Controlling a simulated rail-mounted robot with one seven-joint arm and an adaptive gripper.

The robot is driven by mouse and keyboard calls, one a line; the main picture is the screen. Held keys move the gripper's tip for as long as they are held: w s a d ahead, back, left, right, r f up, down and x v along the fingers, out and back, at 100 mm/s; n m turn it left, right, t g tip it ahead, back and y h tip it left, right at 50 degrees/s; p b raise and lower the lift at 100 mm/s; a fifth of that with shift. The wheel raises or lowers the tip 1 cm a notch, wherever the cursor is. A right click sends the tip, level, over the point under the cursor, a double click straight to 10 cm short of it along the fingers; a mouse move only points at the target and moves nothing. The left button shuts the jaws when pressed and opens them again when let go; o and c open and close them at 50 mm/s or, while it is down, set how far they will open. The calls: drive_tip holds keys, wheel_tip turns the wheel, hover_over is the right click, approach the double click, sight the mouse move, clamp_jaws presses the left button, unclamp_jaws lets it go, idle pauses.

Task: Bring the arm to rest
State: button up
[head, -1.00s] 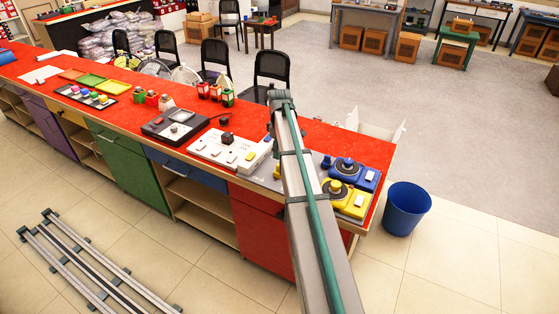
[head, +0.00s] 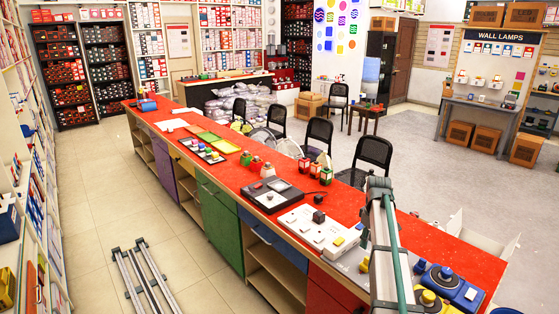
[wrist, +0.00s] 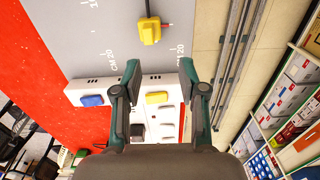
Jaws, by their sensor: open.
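In the wrist view, my gripper (wrist: 160,69) is open, with its two dark green fingers apart and nothing seen between the tips. It is above a white panel (wrist: 75,93) with a blue and a yellow switch, but I cannot tell the height. A grey marked board (wrist: 95,40) with a yellow knob (wrist: 149,31) lies beyond the fingertips. In the head view, my arm (head: 386,245) reaches up from the lower right over the red counter (head: 440,238). My gripper cannot be made out there.
Blue and yellow push-button units (head: 443,281) sit just right of my arm. A white switch panel (head: 312,228) lies to its left. Black chairs (head: 373,156) stand behind the counter. Rails (head: 146,278) lie on the open tiled floor (head: 95,210) at left.

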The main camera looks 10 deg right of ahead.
drive_tip(key=s+a+f+m, duration=0.6)
drive_tip(key=s+a+f, duration=1.7)
drive_tip(key=s+a, duration=0.35)
drive_tip(key=s+f+g+b, duration=0.1)
drive_tip(key=s+f+g, duration=0.2)
drive_tip(key=s+f, duration=0.7)
drive_tip(key=s+f+g+b, duration=0.1)
drive_tip(key=s+f+g, duration=0.2)
drive_tip(key=s+f, duration=0.8)
drive_tip(key=s, duration=0.5)
drive_tip(key=shift+s+d+f+g+b, duration=0.15)
drive_tip(key=shift+s+f+g+b, duration=0.05)
drive_tip(key=shift+s+g+b, duration=0.2)
